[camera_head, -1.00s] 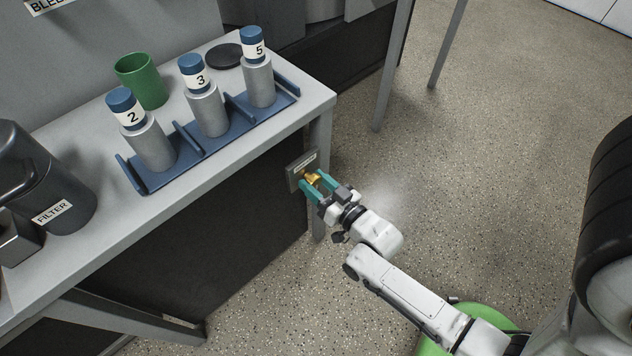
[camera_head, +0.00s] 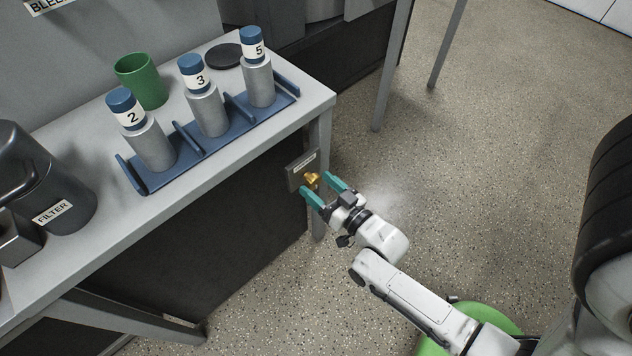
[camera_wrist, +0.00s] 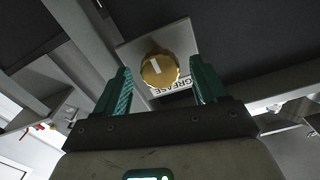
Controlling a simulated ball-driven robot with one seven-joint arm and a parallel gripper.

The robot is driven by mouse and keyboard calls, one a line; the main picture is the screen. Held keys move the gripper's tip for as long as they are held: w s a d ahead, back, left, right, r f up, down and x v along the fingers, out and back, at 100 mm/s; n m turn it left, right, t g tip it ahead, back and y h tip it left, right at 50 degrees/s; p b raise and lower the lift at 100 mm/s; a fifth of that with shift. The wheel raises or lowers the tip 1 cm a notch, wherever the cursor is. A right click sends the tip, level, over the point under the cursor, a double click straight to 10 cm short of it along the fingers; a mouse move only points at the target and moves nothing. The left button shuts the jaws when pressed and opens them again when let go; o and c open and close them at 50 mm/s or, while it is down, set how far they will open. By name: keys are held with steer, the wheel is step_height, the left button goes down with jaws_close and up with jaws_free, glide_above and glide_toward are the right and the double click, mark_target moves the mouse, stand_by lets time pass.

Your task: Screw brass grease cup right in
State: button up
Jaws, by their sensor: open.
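The brass grease cup (camera_head: 311,179) sits on a small grey plate (camera_head: 297,168) on the side of the bench near its right corner. In the wrist view the cup (camera_wrist: 160,69) shows its round knurled face with a pale mark, and the plate (camera_wrist: 133,52) behind it carries a label reading GREASE. My gripper (camera_head: 322,186) has two teal fingers and is open. In the wrist view its fingers (camera_wrist: 161,88) stand apart on the left and right of the cup, with a gap on both sides. How deep the cup sits is hidden from this angle.
The bench top (camera_head: 232,150) lies above the plate and carries a blue rack (camera_head: 190,160) with bottles 2, 3 and 5, a green cup (camera_head: 141,80) and a dark filter canister (camera_head: 45,185). A bench leg (camera_head: 319,215) stands close by.

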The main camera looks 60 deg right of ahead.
steer(key=v, duration=0.9)
stand_by(0.3)
steer(key=w+a+f+n+g+y, duration=0.3)
steer(key=w+a+f+g+y, duration=0.15)
steer(key=g, duration=0.35)
steer(key=s+a+r+n+g, duration=0.2)
steer(key=s+a+r+g, duration=0.25)
steer(key=s+g, duration=0.35)
step_height(320, 180, up, 16)
steer(key=p, duration=1.5)
steer(key=shift+d+f+p, duration=0.2)
steer(key=shift+d+p, duration=0.05)
steer(key=shift+p, duration=0.1)
